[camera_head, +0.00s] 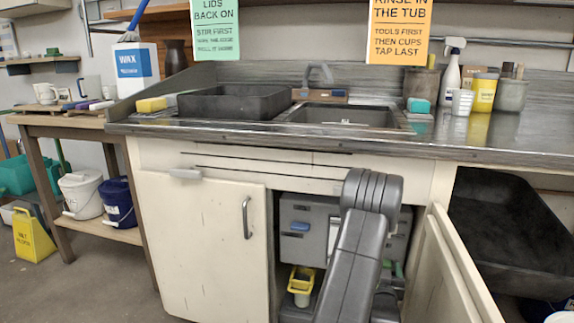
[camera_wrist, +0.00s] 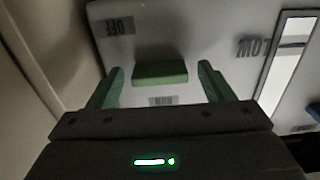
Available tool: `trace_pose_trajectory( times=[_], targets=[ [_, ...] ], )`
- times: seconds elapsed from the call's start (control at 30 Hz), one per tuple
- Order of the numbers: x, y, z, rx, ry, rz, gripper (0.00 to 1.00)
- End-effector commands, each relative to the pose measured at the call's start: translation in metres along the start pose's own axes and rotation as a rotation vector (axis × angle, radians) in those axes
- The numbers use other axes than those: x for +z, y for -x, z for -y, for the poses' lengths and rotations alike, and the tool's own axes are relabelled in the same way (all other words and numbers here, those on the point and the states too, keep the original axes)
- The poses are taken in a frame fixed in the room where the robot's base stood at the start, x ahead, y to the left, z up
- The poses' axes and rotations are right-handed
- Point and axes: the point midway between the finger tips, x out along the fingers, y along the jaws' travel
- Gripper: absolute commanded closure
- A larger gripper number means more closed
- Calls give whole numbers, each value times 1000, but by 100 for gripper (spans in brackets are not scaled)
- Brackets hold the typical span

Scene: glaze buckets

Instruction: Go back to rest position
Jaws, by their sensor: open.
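My gripper (camera_wrist: 161,70) is open in the wrist view, with its two green fingers spread apart. A green block-shaped part (camera_wrist: 160,74) on a pale grey panel (camera_wrist: 190,30) shows between the fingers, with a visible gap on each side. I cannot tell how far the fingertips are from the panel. The panel carries dark lettering that appears upside down. In the head view my arm reaches into the open cabinet under the sink, in front of a grey box (camera_head: 315,225) with a blue handle. My gripper is mostly hidden there.
The right cabinet door (camera_head: 440,270) stands open close to my arm. The left door (camera_head: 200,240) is shut. A yellow container (camera_head: 301,281) stands inside the cabinet, left of my arm. The metal counter (camera_head: 490,140) lies above. A dark tub (camera_head: 510,225) sits at the right.

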Motion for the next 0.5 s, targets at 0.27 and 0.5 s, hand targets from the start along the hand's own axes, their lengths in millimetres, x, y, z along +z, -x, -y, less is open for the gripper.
trace_pose_trajectory(
  times=[0.27, 0.5],
  targets=[
    [0, 1, 0, 0, 7, 1, 25],
    [0, 12, -1, 1, -3, 3, 25]
  ],
)
